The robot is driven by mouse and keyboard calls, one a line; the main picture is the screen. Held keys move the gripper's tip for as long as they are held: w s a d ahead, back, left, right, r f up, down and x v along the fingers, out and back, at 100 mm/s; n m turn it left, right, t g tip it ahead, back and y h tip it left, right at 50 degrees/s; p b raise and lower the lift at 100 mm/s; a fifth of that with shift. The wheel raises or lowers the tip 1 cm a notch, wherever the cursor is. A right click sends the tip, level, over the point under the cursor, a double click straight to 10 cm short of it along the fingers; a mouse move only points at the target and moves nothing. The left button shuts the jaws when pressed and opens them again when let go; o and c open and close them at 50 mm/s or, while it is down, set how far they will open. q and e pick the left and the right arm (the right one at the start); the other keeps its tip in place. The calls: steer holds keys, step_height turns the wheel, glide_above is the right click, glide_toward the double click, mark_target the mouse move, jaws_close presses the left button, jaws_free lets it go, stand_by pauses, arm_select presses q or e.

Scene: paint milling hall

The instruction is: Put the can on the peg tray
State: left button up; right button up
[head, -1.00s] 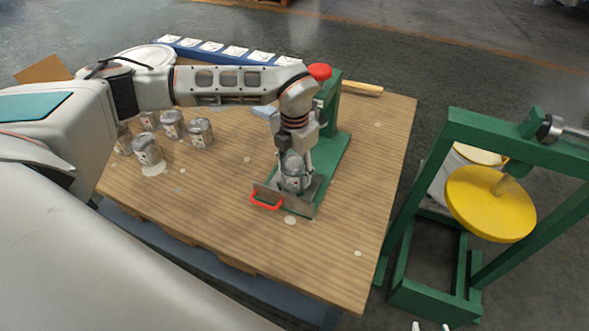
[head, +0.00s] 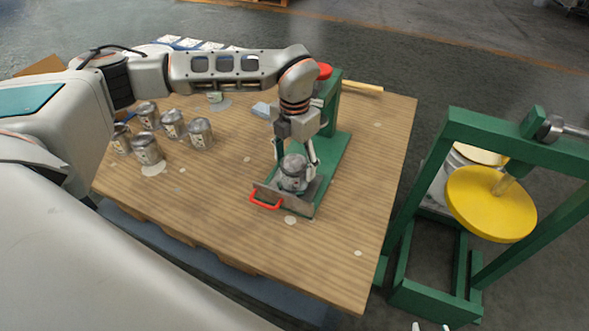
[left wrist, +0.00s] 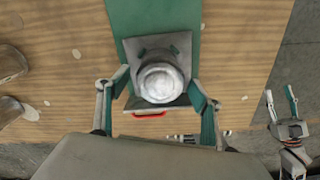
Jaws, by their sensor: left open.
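The can (head: 292,174), grey metal with a pale label, stands upright on the peg tray (head: 311,190), a grey metal plate with a red handle (head: 266,199). In the left wrist view I look down on the can's round lid (left wrist: 160,82), and the tray (left wrist: 180,46) shows around it. The pegs cannot be made out clearly. My left gripper (head: 297,157) is open just above the can, its fingers spread on both sides with gaps to it. My right gripper (left wrist: 279,94) is open and empty, off to the right; only its fingertips (head: 430,327) show in the head view.
The tray lies on the green base (head: 335,152) of a press with a red knob. Several similar cans (head: 148,150) stand at the table's left. A green frame with a yellow disc (head: 490,204) stands right of the table. The table's front right is clear.

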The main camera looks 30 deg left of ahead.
arm_select(q)
step_height(320, 180, up, 9)
steer(key=shift+f+b, duration=0.2)
steer(key=shift+b, duration=0.1)
stand_by(0.5)
